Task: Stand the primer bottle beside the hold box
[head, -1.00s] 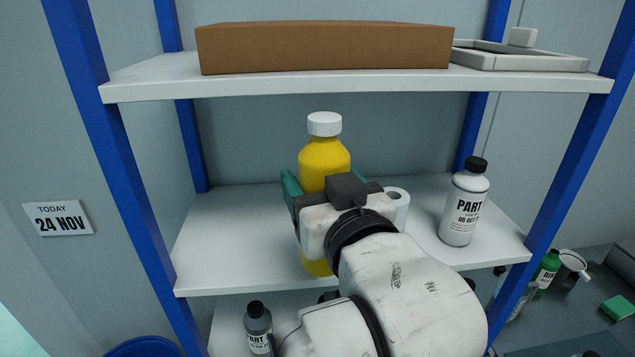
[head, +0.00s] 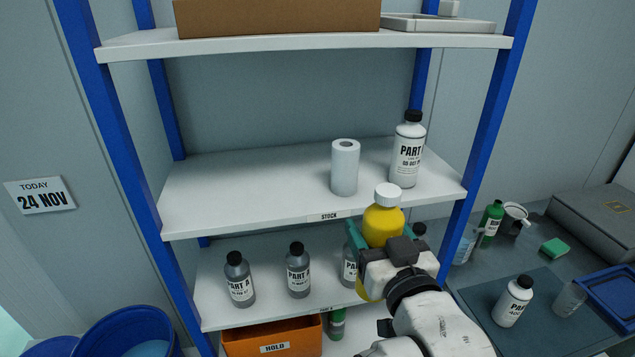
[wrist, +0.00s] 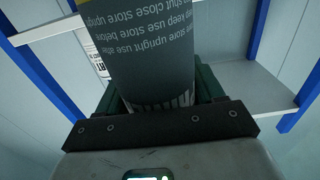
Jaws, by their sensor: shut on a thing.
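The yellow bottle (head: 383,224) with a white cap is upright in my gripper (head: 381,246), whose teal fingers are shut on its sides. It is in front of the rack, near the lower right shelf. In the wrist view its dark label (wrist: 155,50) shows upside-down storage text; the name is not clear, so I take it as the primer bottle. The orange hold box (head: 230,345), marked HOLD, stands low on the rack at the bottom of the head view, left of and below my gripper. Its lower part is cut off by the frame.
Grey PART A bottles (head: 239,282) stand on the shelf above the box. A green bottle (head: 337,326) is right beside the box. The stock shelf (head: 250,195) holds a paper roll (head: 345,168) and a white bottle (head: 407,152). Blue posts (head: 475,130) frame the rack.

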